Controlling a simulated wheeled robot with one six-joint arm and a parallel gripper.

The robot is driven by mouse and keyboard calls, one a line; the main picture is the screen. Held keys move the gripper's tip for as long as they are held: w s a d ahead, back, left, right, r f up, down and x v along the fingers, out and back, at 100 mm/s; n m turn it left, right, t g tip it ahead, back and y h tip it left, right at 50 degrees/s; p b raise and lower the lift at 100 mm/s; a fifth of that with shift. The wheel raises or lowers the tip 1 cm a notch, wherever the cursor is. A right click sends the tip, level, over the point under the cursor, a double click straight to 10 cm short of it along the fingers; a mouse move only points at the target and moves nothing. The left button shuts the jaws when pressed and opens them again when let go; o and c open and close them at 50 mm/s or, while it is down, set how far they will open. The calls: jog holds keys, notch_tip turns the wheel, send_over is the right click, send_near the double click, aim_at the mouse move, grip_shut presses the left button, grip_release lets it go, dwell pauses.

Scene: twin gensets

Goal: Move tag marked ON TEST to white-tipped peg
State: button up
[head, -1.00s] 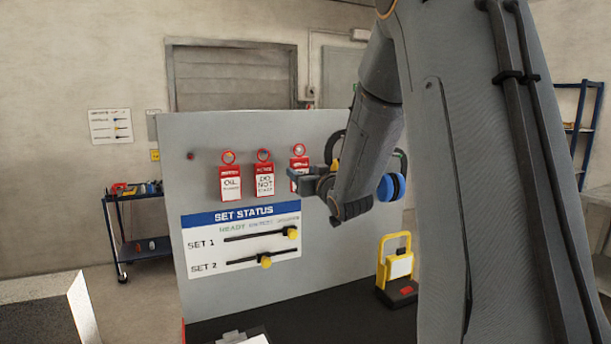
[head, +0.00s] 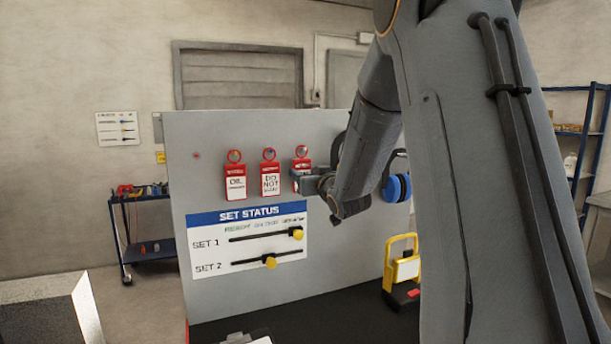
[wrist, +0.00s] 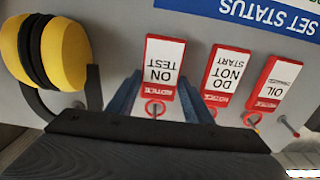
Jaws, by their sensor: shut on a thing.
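The red-framed ON TEST tag (wrist: 163,62) appears upside down in the wrist view, between the blue-grey fingers of my gripper (wrist: 160,88). My gripper is shut on it, and its red ring is near the board. In the head view my gripper (head: 303,181) covers the lower part of this tag (head: 302,164), the rightmost of three hanging tags. A bare peg (head: 196,155) with a reddish tip is at the board's upper left; it also shows in the wrist view (wrist: 290,126). I cannot make out a white-tipped peg.
The OIL tag (head: 235,183) and DO NOT START tag (head: 270,179) hang left of my gripper. The SET STATUS panel (head: 248,217) with its sliders is below. Ear defenders (wrist: 60,52) are close beside my gripper. A yellow-handled device (head: 402,272) stands on the dark bench top.

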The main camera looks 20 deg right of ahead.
dwell(0.4)
jog(key=o, duration=1.1)
jog(key=shift+s, duration=0.1)
jog(key=s+b, duration=0.3)
jog(key=s, duration=0.4)
jog(key=shift+s, duration=0.35)
jog(key=s+a+f+g+h+b, duration=0.1)
jog(key=a+f+g, duration=0.1)
jog(key=f, duration=0.4)
jog(key=s+a+f+g+b, duration=0.1)
jog(key=s+f+g, duration=0.1)
jog(key=f, duration=0.5)
jog(key=s+a+f+g+b, duration=0.1)
jog(key=s+a+f+g, duration=0.2)
jog(key=s+f, duration=0.4)
jog(key=s+a+f+g+b, duration=0.1)
jog(key=s+a+f+g, duration=0.3)
jog(key=s+f, duration=0.3)
jog(key=s+a+f+g+y+b, duration=0.1)
jog(key=s+a+f+g, duration=0.3)
jog(key=s+f, duration=0.3)
jog(key=s+g, duration=0.1)
jog(key=s, duration=0.3)
jog(key=shift+a+g, duration=0.25)
jog(key=shift+g, duration=0.05)
